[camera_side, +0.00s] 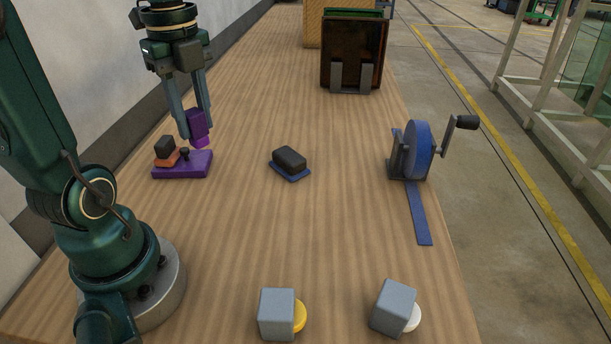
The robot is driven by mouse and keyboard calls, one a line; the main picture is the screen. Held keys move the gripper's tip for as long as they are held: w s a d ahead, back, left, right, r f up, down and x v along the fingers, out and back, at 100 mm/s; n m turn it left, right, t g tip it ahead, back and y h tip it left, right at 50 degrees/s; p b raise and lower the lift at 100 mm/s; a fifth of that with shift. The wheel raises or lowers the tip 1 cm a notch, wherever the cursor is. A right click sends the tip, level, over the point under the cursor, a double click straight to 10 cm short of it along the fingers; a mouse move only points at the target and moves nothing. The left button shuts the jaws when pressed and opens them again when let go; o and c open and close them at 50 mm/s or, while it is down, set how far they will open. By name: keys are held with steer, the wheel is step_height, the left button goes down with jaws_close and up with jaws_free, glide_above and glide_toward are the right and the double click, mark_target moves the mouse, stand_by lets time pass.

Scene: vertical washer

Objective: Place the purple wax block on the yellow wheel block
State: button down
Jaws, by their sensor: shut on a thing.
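My gripper (198,140) is at the upper left, pointing down, with its fingers shut on the purple wax block (199,123). The wax block is dark purple with a brighter purple lower end. It appears to be just above a flat purple base (196,168); whether they touch is hard to tell. The yellow wheel block is a grey cube (277,313) with a yellow wheel (300,315) on its right side, at the near middle of the table. A similar grey cube (392,306) with a white wheel (414,318) stands to its right.
A black block on a blue base (289,160) lies mid-table. A blue wheel with a crank (419,150) stands near the right edge, and a dark upright panel (352,52) at the back. The wooden table (270,235) between is clear.

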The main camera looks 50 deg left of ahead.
steer(key=d+r+m, duration=0.3)
steer(key=d+m, duration=0.7)
steer(key=d, duration=0.5)
steer(key=shift+m, duration=0.3)
steer(key=s+d+f, duration=0.1)
steer(key=d+f, duration=0.1)
steer(key=d, duration=0.1)
steer(key=s+d+f, duration=0.1)
steer(key=d+f, duration=0.1)
steer(key=d, duration=0.2)
steer(key=s+d+f, duration=0.1)
steer(key=d+f, duration=0.1)
steer(key=d, duration=0.1)
steer(key=shift+s+d+f, duration=0.1)
steer(key=shift+d+f, duration=0.3)
glide_above(282, 304)
steer(key=shift+f, duration=2.05)
steer(key=shift+f, duration=0.1)
steer(key=c, duration=0.6)
jaws_free()
steer(key=shift+o, duration=0.2)
